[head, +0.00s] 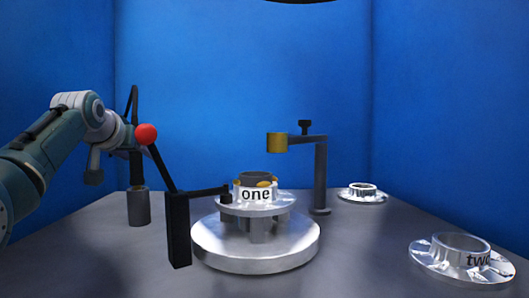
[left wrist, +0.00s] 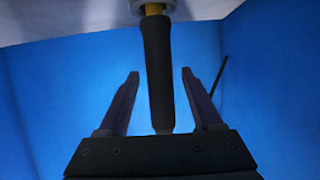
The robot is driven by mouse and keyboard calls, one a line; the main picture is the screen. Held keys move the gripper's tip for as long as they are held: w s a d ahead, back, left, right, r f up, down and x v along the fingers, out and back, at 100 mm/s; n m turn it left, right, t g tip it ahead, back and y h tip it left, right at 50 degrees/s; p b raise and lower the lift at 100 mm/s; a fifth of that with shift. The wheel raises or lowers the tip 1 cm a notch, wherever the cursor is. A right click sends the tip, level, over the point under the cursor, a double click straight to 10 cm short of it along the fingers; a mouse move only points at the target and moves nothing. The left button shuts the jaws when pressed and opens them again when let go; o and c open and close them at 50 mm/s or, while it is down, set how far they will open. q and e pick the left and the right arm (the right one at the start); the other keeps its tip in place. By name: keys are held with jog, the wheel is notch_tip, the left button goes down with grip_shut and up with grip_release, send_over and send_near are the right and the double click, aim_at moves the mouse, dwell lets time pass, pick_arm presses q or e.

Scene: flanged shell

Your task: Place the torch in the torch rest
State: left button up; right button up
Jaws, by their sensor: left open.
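The torch (left wrist: 158,70) has a dark handle and a brass-coloured neck. In the left wrist view it stands between the two spread fingers of my left gripper (left wrist: 160,71), with a gap on each side. Its brass end meets a pale round part at the top edge. In the head view the dark torch (head: 136,170) stands upright at the grey cylindrical torch rest (head: 139,209), its lower end at the rest's mouth. How deep it sits is hidden. My left gripper (head: 131,138) is around its upper part, partly behind a red ball. My right gripper is not in view.
A red-knobbed lever (head: 161,168) on a black post stands close in front of the torch. A shell marked "one" (head: 257,194) sits on a round metal turntable (head: 255,250). Flanged shells (head: 462,252) (head: 363,191) lie right.

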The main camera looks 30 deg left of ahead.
pick_arm(q)
jog(key=shift+s+d+r, duration=0.2)
jog(key=shift+s+r, duration=0.05)
jog(key=shift+r, duration=0.1)
jog(key=p+v, duration=0.2)
jog(key=v, duration=0.9)
jog(key=shift+p, duration=0.4)
jog(key=shift+s+d, duration=0.1)
jog(key=shift+d, duration=0.05)
